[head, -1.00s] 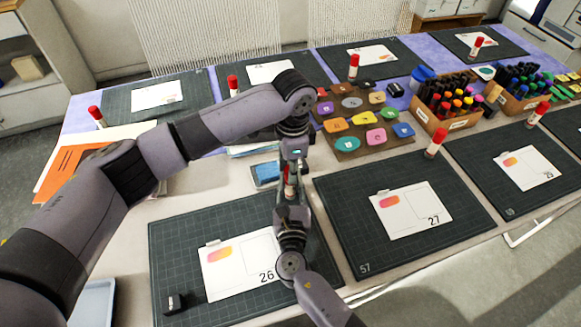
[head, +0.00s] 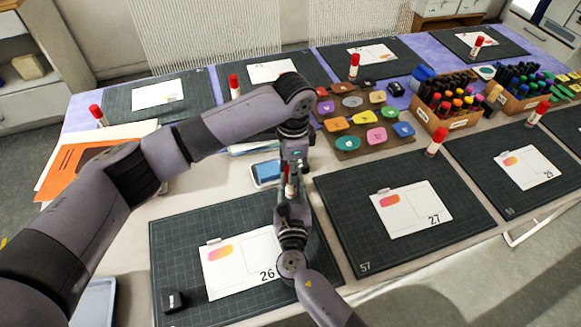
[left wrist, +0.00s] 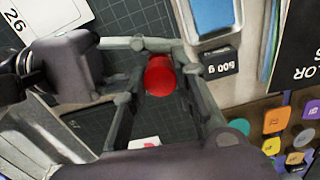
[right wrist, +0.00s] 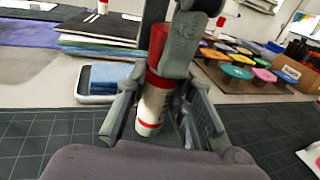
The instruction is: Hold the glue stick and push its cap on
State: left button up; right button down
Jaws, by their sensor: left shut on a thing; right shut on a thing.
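A glue stick (right wrist: 152,104) stands near upright above the mat's far edge, with a white body and a red band at its foot. Its red cap (right wrist: 157,46) sits at the top, in line with the body; no gap shows between them. My left gripper (head: 291,176) comes down from above, shut on the cap; the cap's round red end shows in the left wrist view (left wrist: 160,75). My right gripper (head: 291,197) comes from the near side, shut on the body, and shows in the right wrist view (right wrist: 160,112). The fingers hide part of the join.
Dark mats with cards, such as card 26 (head: 225,275) and card 27 (head: 405,215), cover the table. A blue pad in a tray (head: 265,173) lies just left of the grippers. A stamp board (head: 348,150) and a marker box (head: 440,122) stand behind right.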

pick_arm(q)
jog(key=shift+a+f, duration=0.15)
jog(key=shift+f, duration=0.45)
pick_arm(e)
jog(key=shift+s+a+r, duration=0.1)
jog(key=shift+a+r, duration=0.15)
pick_arm(q)
jog(key=shift+o, duration=0.2)
jog(key=shift+s+d+r+g+y, duration=0.1)
jog(key=shift+d+r+g+y, duration=0.15)
jog(key=shift+y, duration=0.25)
pick_arm(e)
jog(key=shift+d, duration=0.1)
pick_arm(q)
jog(key=shift+s, duration=0.15)
jog(key=shift+c, duration=0.2)
pick_arm(e)
jog(key=shift+r, duration=0.15)
pick_arm(q)
jog(key=shift+a+f, duration=0.15)
jog(key=shift+f, duration=0.4)
jog(key=shift+o, duration=1.2)
jog(key=o, duration=0.6)
jog(key=shift+d, duration=0.2)
pick_arm(e)
jog(key=shift+w, duration=0.2)
pick_arm(q)
jog(key=shift+o, duration=0.2)
